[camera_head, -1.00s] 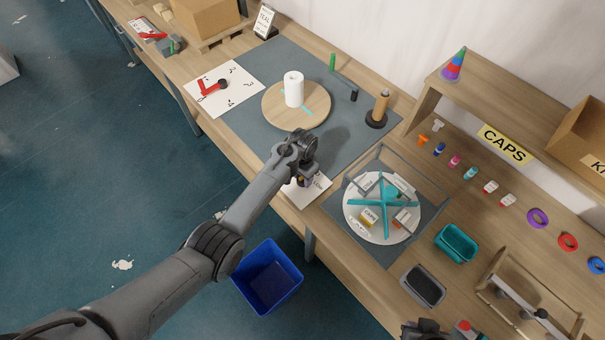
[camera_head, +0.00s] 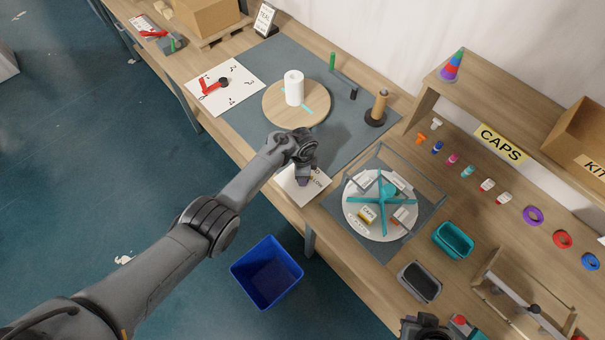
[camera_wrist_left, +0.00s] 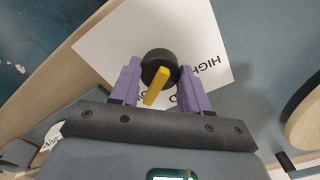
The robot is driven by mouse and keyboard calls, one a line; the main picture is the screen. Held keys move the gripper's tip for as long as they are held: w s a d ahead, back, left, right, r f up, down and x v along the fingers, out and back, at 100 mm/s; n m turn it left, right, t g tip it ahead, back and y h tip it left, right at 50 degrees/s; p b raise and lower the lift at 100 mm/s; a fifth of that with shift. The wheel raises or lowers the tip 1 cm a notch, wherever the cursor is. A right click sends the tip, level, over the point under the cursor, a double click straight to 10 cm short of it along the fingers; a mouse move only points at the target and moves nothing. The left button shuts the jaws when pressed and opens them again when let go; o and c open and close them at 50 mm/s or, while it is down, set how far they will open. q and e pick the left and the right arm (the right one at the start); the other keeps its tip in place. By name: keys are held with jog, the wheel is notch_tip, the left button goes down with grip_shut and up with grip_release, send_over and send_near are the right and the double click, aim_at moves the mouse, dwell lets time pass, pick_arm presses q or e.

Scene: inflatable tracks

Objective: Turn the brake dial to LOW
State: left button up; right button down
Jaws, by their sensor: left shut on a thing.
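The brake dial (camera_wrist_left: 160,68) is a round black knob with a yellow pointer bar (camera_wrist_left: 156,86), on a white card (camera_wrist_left: 205,45). In the left wrist view the bar points down and slightly left, toward my gripper's base. The word HIGH shows upside down on the card's right side; other lettering is partly hidden. In the head view LOW shows on the card (camera_head: 318,190), right of the gripper. My left gripper (camera_wrist_left: 159,88) has its purple fingers on both sides of the dial, shut on it. In the head view the gripper (camera_head: 304,181) hides the dial. A dark part, perhaps my right gripper (camera_head: 425,326), shows at the bottom edge.
A caged turntable (camera_head: 352,226) with teal dividers stands right of the card. A round wooden board (camera_head: 275,115) with a white roll (camera_head: 293,88) lies behind it. A red-handled dial card (camera_head: 240,75) is farther left. A blue bin (camera_head: 266,272) stands on the floor below.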

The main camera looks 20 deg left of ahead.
pick_arm(q)
jog(key=shift+m, duration=0.4)
jog(key=o, duration=1.1)
jog(key=shift+c, duration=0.2)
jog(key=shift+r, duration=0.1)
notch_tip(320, 180, up, 9)
jog(key=p, duration=0.3)
jog(key=shift+r, duration=0.15)
jog(key=shift+r+p, duration=0.4)
jog(key=shift+r, duration=0.25)
